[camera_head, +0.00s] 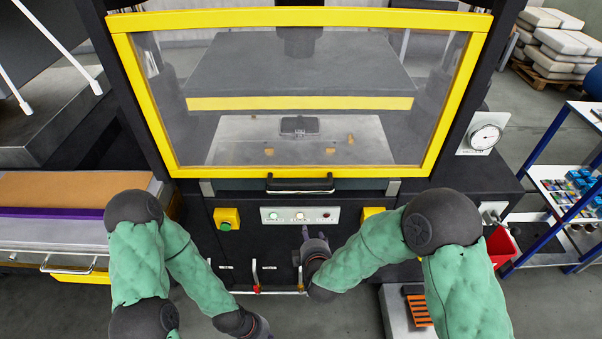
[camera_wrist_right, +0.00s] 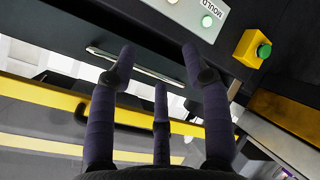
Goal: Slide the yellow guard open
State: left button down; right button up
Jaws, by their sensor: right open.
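The yellow guard (camera_head: 300,172) is a yellow frame around a clear pane, and it stands down across the front of the machine. Its black handle (camera_head: 300,190) sits at the middle of its lower edge. My right gripper (camera_head: 306,236) is open and empty, below the handle and in front of the light panel, apart from the handle. In the right wrist view its spread fingers (camera_wrist_right: 160,85) show, with the guard's yellow lower bar (camera_wrist_right: 40,95) and the dark handle (camera_wrist_right: 88,116) partly behind them. My left gripper (camera_head: 262,330) is low at the bottom edge, its fingers cut off.
A panel with lights (camera_head: 299,215) is under the guard, with a yellow box with a green button (camera_head: 227,219) to its left. Small levers (camera_head: 256,275) stand below. A gauge (camera_head: 485,137) and a blue shelf rack (camera_head: 565,190) are at the right. A bench (camera_head: 75,190) is at the left.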

aim_at(301, 184)
notch_tip(301, 184, up, 15)
jog(key=a+n+t+h+p, duration=0.1)
jog(key=a+n+t+p, duration=0.2)
jog(key=n+t+p, duration=0.15)
pick_arm(q)
jog(key=r+b, duration=0.1)
jog(key=s+r+b, duration=0.1)
jog(key=r, duration=0.1)
jog(key=shift+b, duration=0.3)
pick_arm(e)
jog(key=shift+g, duration=0.45)
jog(key=x, duration=1)
jog(key=shift+w, duration=0.35)
grip_shut()
